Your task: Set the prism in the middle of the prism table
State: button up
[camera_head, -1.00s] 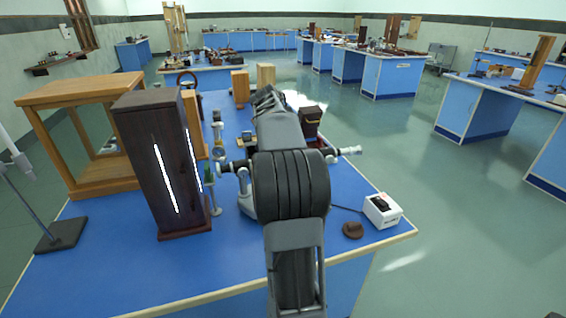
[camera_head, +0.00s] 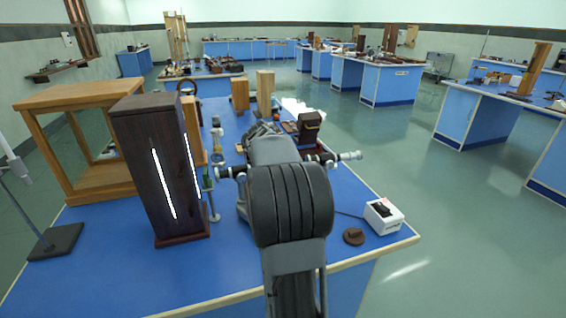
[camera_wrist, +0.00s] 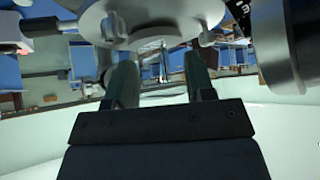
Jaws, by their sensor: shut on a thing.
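In the wrist view, which looks upside down, my gripper (camera_wrist: 160,66) has two greenish fingers shut on a clear glassy piece, the prism (camera_wrist: 152,60); its outline is hard to make out. A pale round metal plate with knobs, seemingly the prism table (camera_wrist: 152,22), lies close by the fingertips. I cannot tell whether the prism touches it. In the head view my arm covers the gripper, the prism and the plate. The spectrometer's tubes show on both sides of my arm, the right one (camera_head: 345,156) and the left one (camera_head: 232,172).
A tall dark lamp box (camera_head: 150,175) with glowing slits stands left of my arm, beside a wooden frame (camera_head: 75,145). A white box (camera_head: 383,216) and a brown round piece (camera_head: 354,236) sit at right. A dark barrel (camera_wrist: 285,45) is close beside the gripper.

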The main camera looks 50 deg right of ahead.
jog(key=shift+f, duration=0.1)
jog(key=o, duration=0.9)
jog(key=shift+o, duration=0.2)
jog(key=shift+r, duration=0.3)
jog(key=v, duration=1.1)
jog(key=s+a+f+n+y, duration=0.2)
jog(key=s+a+f+n, duration=0.2)
jog(key=a, duration=0.6)
jog(key=s+a+f+n+y, duration=0.3)
jog(key=a+f+n, duration=0.3)
jog(key=a, duration=0.4)
jog(key=s+a+f+n+t+y, duration=0.1)
jog(key=s+a+f+n+y, duration=0.2)
jog(key=a, duration=0.7)
notch_tip(320, 180, down, 4)
jog(key=s+n, duration=0.2)
jog(key=shift+r+n, duration=0.25)
jog(key=shift+n, duration=0.15)
